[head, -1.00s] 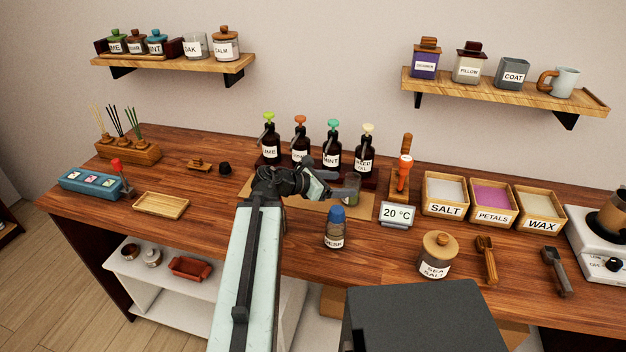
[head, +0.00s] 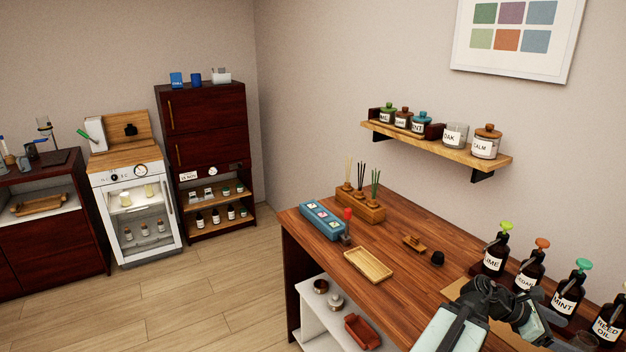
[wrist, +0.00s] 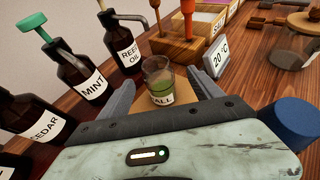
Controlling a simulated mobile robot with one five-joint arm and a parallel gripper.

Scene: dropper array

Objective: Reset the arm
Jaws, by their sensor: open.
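My gripper (wrist: 162,84) is open in the wrist view, its two grey fingers spread on either side of a small glass (wrist: 159,82). The glass holds green liquid and has a label of which "ALL" can be read. It stands upright, with visible space between it and the fingers. In the head view my gripper (head: 562,331) is at the lower right, over the wooden bench, in front of the pump bottles. My arm is cut off by the bottom edge there.
Dark pump bottles, including MINT (wrist: 83,72) and REED OIL (wrist: 125,40), stand close to the left of my gripper. A blue-capped container (wrist: 293,122) is close on the right. A 20 °C display (wrist: 217,62) stands beyond. The bench around the wooden tray (head: 369,264) is fairly clear.

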